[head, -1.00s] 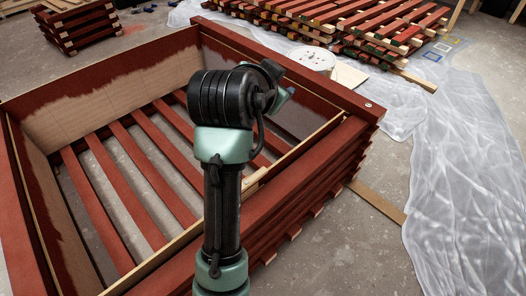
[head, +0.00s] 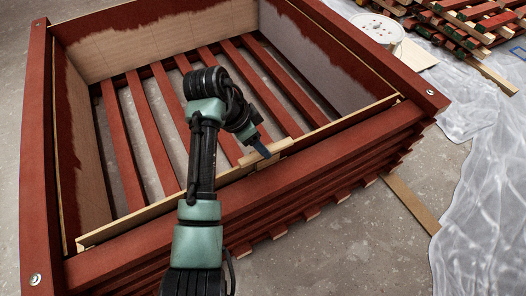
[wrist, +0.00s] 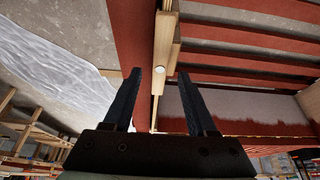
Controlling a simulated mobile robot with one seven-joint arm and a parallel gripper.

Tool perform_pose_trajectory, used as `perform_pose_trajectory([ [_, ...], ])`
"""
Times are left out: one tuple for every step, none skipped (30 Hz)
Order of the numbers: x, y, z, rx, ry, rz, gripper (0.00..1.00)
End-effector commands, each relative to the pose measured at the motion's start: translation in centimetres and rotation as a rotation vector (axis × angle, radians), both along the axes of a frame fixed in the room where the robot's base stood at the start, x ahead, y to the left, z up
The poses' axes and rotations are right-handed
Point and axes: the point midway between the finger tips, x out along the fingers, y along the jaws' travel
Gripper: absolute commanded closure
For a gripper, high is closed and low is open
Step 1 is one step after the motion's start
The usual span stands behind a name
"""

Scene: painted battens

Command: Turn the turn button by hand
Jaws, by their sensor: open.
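The turn button is a short pale wooden bar (head: 279,147) on the near rim of the red-painted crate (head: 340,150). In the head view it lies roughly along the rim. It also shows in the wrist view (wrist: 163,50), with a round light pivot head on it. My gripper (head: 263,150) reaches down over the rim at the bar, and its dark fingers hide part of it. In the wrist view my gripper (wrist: 158,73) is open, with the bar's end lined up between the fingertips. I cannot tell whether a finger touches the bar.
The crate has a slatted red floor and partly painted plywood side panels. A white round lid (head: 378,28) lies beyond its right wall. Stacked red battens (head: 470,20) stand at the back right. Clear plastic sheeting (head: 475,180) covers the floor on the right.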

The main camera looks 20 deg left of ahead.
Motion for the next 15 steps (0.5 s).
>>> perform_pose_trajectory([
  [0.2, -0.2, -1.2, 0.000, 0.001, -0.001, 0.43],
  [0.4, -0.3, -1.5, 0.001, 0.001, -0.001, 0.43],
  [0.5, -0.4, -1.8, 0.001, 0.001, -0.001, 0.43],
  [0.6, -0.5, -2.1, 0.001, 0.001, -0.001, 0.43],
  [0.7, -0.5, -2.2, 0.001, 0.001, -0.001, 0.43],
  [0.8, -0.6, -2.4, 0.002, 0.000, -0.001, 0.43],
  [0.8, -0.7, -2.5, 0.001, -0.001, -0.001, 0.43],
  [0.9, -0.7, -2.6, 0.001, -0.001, -0.001, 0.43],
  [0.9, -0.7, -2.6, 0.001, -0.001, -0.001, 0.43],
  [0.9, -0.7, -2.7, 0.001, -0.001, -0.001, 0.43],
  [0.9, -0.7, -2.7, 0.001, -0.001, -0.001, 0.43],
  [0.9, -0.7, -2.6, 0.001, -0.001, -0.001, 0.43],
  [0.9, -0.7, -2.6, 0.001, -0.001, -0.001, 0.43],
  [0.9, -0.7, -2.6, 0.001, -0.001, -0.001, 0.43],
  [0.9, -0.7, -2.6, 0.001, -0.001, -0.001, 0.43],
])
